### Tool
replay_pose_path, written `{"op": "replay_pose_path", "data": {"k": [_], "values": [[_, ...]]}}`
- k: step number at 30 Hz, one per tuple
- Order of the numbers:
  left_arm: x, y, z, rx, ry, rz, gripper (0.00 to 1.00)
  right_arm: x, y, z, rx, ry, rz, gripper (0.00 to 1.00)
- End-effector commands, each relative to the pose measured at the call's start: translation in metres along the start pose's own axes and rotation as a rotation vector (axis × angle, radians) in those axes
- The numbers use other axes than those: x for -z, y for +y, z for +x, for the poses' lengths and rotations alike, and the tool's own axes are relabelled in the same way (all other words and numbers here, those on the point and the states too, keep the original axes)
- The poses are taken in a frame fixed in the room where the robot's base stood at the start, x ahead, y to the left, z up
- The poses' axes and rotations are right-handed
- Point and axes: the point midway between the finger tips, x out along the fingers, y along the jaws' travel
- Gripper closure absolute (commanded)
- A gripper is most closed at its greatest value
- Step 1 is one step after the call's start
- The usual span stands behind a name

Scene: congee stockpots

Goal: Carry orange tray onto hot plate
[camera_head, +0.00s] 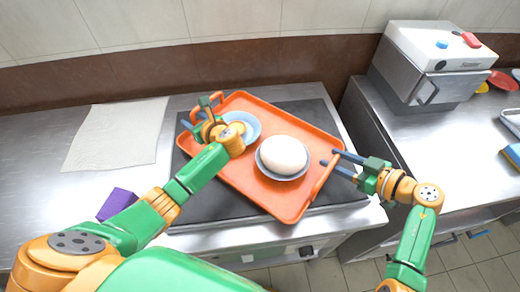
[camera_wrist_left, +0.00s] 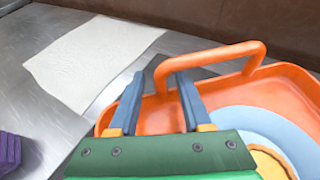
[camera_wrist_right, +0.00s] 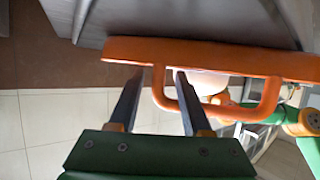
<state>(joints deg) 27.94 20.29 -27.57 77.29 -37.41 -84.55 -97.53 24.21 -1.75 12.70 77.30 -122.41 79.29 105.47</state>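The orange tray (camera_head: 288,207) is over the black hot plate (camera_head: 335,192), turned at an angle to it; I cannot tell whether it touches. It carries a smooth white rounded thing (camera_head: 283,155) on a grey-blue plate and a light blue plate (camera_head: 250,123), partly hidden by my left gripper. My left gripper (camera_head: 207,103) is at the tray's far-left handle; its fingers (camera_wrist_left: 160,88) are apart, with one side of the handle between them. My right gripper (camera_head: 333,160) is at the near-right handle (camera_wrist_right: 220,113); its fingers (camera_wrist_right: 157,85) are apart around one side of that handle.
A white cloth (camera_head: 117,133) and a purple block (camera_head: 117,204) lie on the steel counter to the left. A boxy steel appliance (camera_head: 420,70) stands on the right counter, with coloured dishes beyond it. A gap separates the two counters. The brown wall runs behind.

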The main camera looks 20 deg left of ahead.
Motion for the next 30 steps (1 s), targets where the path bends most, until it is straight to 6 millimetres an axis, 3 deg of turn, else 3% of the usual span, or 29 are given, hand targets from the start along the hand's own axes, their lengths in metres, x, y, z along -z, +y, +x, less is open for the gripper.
{"op": "replay_pose_path", "data": {"k": [5, 15, 21, 25, 30], "values": [[0.000, -0.001, -0.006, 0.002, -0.001, 0.000, 0.51, 0.000, 0.000, 0.000, -0.001, -0.001, 0.000, 0.51], [0.000, -0.001, -0.093, 0.005, 0.002, -0.003, 0.51, 0.000, 0.000, 0.000, -0.001, -0.001, 0.000, 0.51], [0.000, 0.000, -0.119, 0.001, 0.001, 0.000, 0.51, 0.000, 0.001, -0.002, -0.002, -0.001, 0.000, 0.51], [0.000, 0.001, -0.121, 0.000, -0.001, 0.000, 0.51, -0.001, 0.001, -0.025, -0.004, -0.004, -0.003, 0.51], [0.000, 0.001, -0.121, 0.000, -0.001, 0.000, 0.51, -0.002, 0.001, -0.074, -0.005, -0.006, -0.004, 0.51]]}}
